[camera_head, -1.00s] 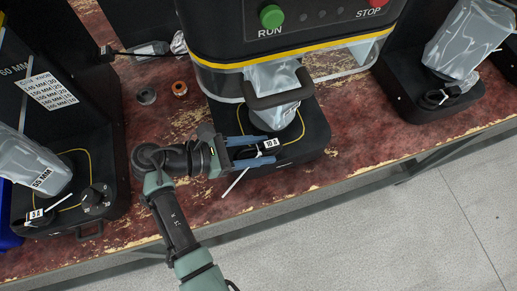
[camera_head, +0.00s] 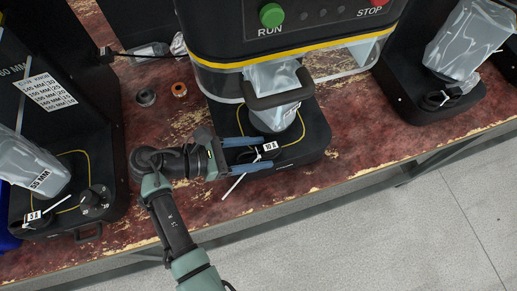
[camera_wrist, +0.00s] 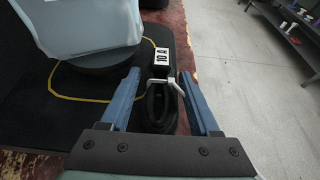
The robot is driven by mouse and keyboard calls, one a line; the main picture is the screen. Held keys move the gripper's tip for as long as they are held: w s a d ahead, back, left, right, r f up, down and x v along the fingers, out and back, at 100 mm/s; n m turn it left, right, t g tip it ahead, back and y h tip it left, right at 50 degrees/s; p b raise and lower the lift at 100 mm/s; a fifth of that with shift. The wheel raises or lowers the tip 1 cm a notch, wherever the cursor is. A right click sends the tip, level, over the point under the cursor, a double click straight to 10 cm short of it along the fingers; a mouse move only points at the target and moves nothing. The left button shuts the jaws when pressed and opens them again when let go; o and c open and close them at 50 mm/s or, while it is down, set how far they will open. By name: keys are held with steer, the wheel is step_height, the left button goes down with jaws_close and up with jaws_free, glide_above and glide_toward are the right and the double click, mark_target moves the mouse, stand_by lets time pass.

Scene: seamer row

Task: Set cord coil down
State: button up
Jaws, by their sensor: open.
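The cord coil (camera_wrist: 158,108) is a black loop with a white tie around it and a white tag (camera_wrist: 161,57) reading 10 A. It rests on the front of the black machine base (camera_head: 316,135), beside the wrapped part. My gripper (camera_head: 268,153) is open, with one blue finger on each side of the coil. In the wrist view the coil lies between my fingertips (camera_wrist: 160,85), with gaps showing on both sides. In the head view the fingers partly hide the coil, but its tag (camera_head: 270,147) and tie end show.
A plastic-wrapped part (camera_head: 272,80) stands behind the coil under a black handle (camera_head: 278,98). A yellow line (camera_wrist: 105,100) curves on the base. The bench's front edge and grey floor (camera_head: 430,220) are close.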

steer(key=p+v, duration=0.2)
steer(key=v, duration=0.9)
steer(key=shift+a, duration=0.2)
